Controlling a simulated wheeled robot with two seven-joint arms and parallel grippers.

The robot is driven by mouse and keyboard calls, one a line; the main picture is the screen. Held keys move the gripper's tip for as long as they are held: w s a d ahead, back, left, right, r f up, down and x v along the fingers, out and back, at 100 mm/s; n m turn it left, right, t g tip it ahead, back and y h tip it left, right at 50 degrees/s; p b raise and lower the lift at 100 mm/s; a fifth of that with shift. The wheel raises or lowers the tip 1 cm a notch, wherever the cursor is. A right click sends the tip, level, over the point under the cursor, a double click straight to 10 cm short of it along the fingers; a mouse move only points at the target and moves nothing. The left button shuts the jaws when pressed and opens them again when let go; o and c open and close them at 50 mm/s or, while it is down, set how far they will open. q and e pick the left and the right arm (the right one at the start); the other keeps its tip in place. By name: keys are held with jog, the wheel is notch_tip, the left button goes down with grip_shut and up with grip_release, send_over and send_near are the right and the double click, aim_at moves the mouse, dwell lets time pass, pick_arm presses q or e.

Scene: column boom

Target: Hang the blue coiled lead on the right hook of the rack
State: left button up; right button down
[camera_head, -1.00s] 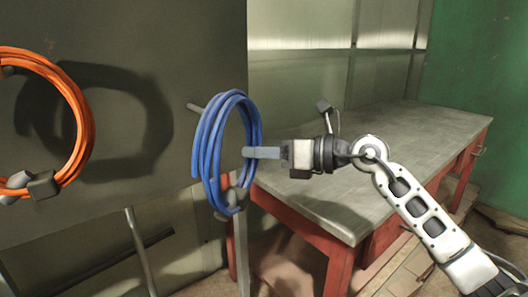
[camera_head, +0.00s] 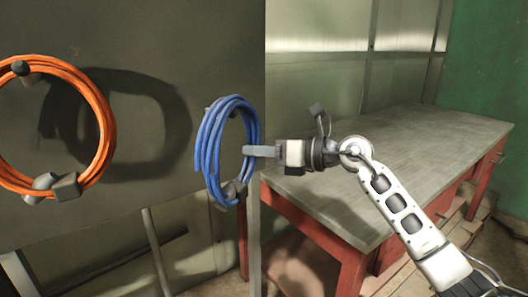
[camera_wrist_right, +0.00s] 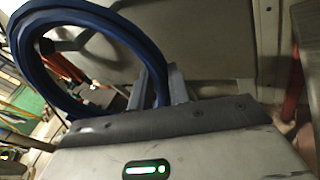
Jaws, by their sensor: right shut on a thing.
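The blue coiled lead (camera_head: 206,150) is upright in front of the right part of the dark rack panel (camera_head: 190,60) in the head view. My right gripper (camera_head: 252,151) is shut on the right side of its loop. A grey hook (camera_head: 208,108) shows partly at the upper left of the coil; I cannot tell whether it passes through the loop. Grey pieces (camera_head: 231,192) show at the coil's bottom. In the right wrist view the blue lead (camera_wrist_right: 150,48) arches up beside the gripper's fingers (camera_wrist_right: 178,85). My left gripper is not in view.
An orange coil (camera_head: 104,125) hangs at the left of the panel, over a dark peg (camera_head: 20,68). A red-legged workbench with a grey top (camera_head: 400,150) stands to the right, behind my right arm. Open space lies between the two coils.

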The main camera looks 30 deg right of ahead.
jog(key=w, duration=0.4)
jog(key=shift+a+f+b, duration=0.3)
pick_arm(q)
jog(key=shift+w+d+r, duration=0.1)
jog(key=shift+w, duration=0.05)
pick_arm(e)
jog(key=shift+w+f, duration=0.25)
jog(key=shift+f, duration=0.05)
jog(key=shift+f, duration=0.3)
jog(key=c, duration=1.2)
grip_release()
jog(key=shift+c, duration=0.2)
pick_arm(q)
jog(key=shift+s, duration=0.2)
pick_arm(e)
jog(key=shift+r, duration=0.1)
